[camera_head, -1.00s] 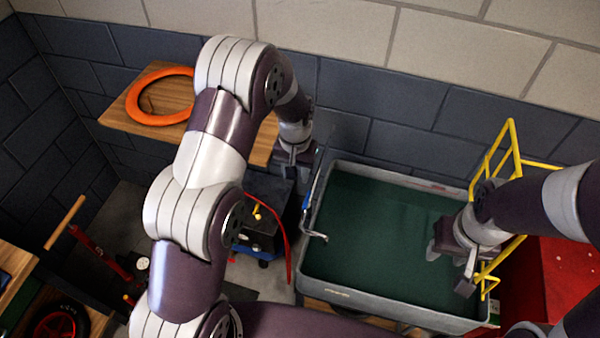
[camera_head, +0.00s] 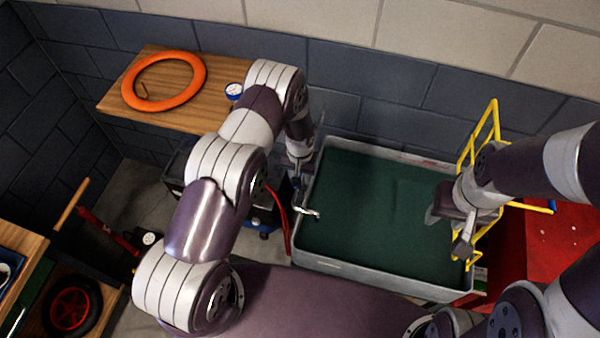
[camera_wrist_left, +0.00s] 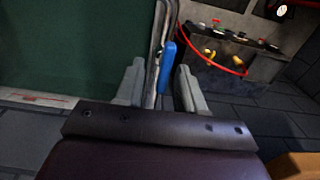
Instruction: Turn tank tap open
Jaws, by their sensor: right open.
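The tank (camera_head: 388,276) is a grey-walled basin with a dark green inside, right of centre in the head view. The tap's pale spout (camera_head: 307,211) hangs over its left wall. In the left wrist view the tap's blue lever (camera_wrist_left: 167,68) stands beside a grey pipe (camera_wrist_left: 156,55). My left gripper (camera_wrist_left: 160,88) is open, with the lever and pipe between its spread fingers; contact cannot be told. In the head view my left gripper (camera_head: 299,176) is at the tank's left wall, where the lever is hidden. My right gripper (camera_head: 448,228) is open and empty over the tank's right side.
A yellow frame (camera_head: 492,122) and a red cabinet (camera_head: 556,232) stand right of the tank, close to my right arm. A wooden shelf (camera_head: 190,112) holds an orange ring (camera_head: 133,90). A dark unit with a red hose (camera_head: 286,228) stands left of the tank.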

